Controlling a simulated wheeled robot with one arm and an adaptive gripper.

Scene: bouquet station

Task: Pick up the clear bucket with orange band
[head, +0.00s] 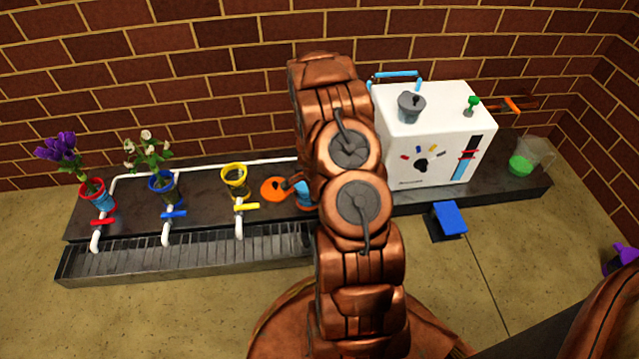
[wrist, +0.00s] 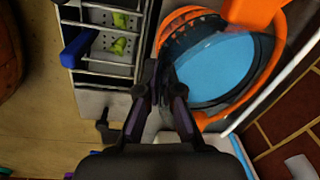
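A round vessel with an orange rim band (wrist: 164,38) and pale blue inside fills the upper right of the wrist view, very close. My gripper (wrist: 162,85) has two dark fingers at the left side of this rim. The gap between the fingertips is narrow, and I cannot tell whether they touch or pinch the wall. In the head view my arm covers most of this spot; only a bit of blue (head: 303,194) shows beside the arm, with an orange disc-like part (head: 275,189) to its left. My fingers are hidden there.
On the dark counter stand a red-banded pot (head: 94,192) with purple flowers, a blue-banded pot (head: 161,183) with white flowers and a yellow-rimmed bucket (head: 234,179). A white machine (head: 440,135) stands right of the arm, with a clear jug (head: 531,154) beyond. A brick wall closes the back.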

